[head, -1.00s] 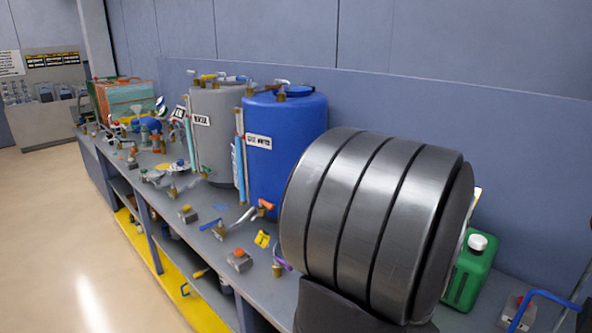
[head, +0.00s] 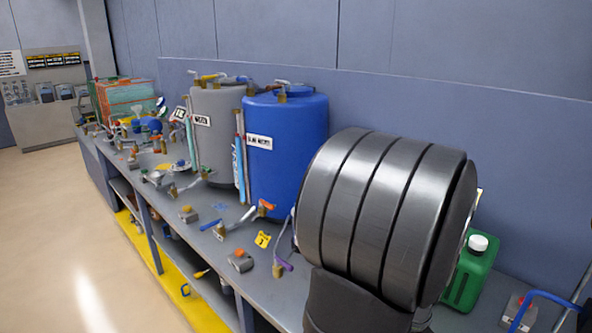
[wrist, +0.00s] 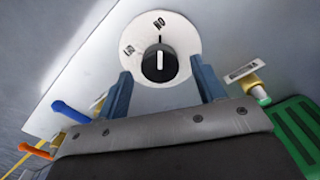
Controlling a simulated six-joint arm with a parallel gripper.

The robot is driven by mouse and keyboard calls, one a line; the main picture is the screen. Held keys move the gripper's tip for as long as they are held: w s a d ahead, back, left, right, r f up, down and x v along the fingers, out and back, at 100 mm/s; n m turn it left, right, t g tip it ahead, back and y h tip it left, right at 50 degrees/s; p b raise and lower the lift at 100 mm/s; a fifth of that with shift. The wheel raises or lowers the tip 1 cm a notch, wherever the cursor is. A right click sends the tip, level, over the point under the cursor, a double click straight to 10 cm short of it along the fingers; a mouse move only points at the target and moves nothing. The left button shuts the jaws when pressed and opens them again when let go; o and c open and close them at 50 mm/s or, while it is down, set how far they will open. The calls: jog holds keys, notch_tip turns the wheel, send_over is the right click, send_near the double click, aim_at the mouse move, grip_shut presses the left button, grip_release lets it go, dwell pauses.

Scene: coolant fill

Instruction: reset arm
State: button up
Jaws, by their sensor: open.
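In the wrist view my gripper (wrist: 160,68) is open, with its two blue-grey fingers apart and nothing held between them. A black rotary knob (wrist: 158,64) with a white pointer line sits on a round white dial plate (wrist: 140,32), and appears between the fingertips. I cannot tell how far the fingertips are from the plate. The dial has lettering near its top and at its left. In the head view my own large grey arm link fills the right centre and hides my gripper and the dial.
A blue tank (head: 290,150) and a grey tank (head: 214,130) stand on the long bench (head: 225,275). A green jug (head: 470,270) with a white cap is right of my arm. Small valves and fittings lie along the bench front. The floor at left is clear.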

notch_tip(320, 180, up, 15)
notch_tip(320, 180, down, 17)
jog(key=shift+r, duration=0.2)
jog(key=shift+f+n, duration=0.2)
jog(key=shift+n, duration=0.1)
jog(key=n, duration=0.6)
jog(key=shift+r, duration=0.1)
jog(key=shift+r+n, duration=0.1)
jog(key=shift+n, duration=0.4)
notch_tip(320, 180, up, 12)
jog(key=shift+r, duration=0.25)
